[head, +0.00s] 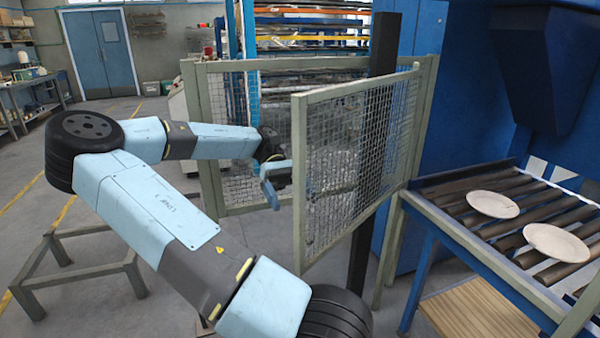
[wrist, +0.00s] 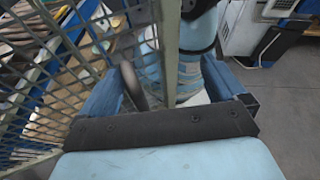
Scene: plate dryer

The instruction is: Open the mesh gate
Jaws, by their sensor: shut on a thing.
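The mesh gate (head: 362,150) is a grey-green framed wire panel in the head view. It stands swung out at an angle from the fence, its free upright edge toward my arm and its far side by the right-hand post. My gripper (head: 272,182) is at that free edge, partly hidden by its own light-blue parts. In the wrist view the gate's frame upright (wrist: 171,45) and a dark curved bar, perhaps a handle, lie between the blue fingers of my gripper (wrist: 165,88). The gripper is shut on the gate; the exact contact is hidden.
A fixed mesh fence (head: 240,195) stands behind the gate. A black post (head: 383,60) rises behind the panel. A roller conveyor (head: 462,215) with two pale plates (head: 557,243) is at the right. A low metal frame (head: 90,272) stands at the left on open floor.

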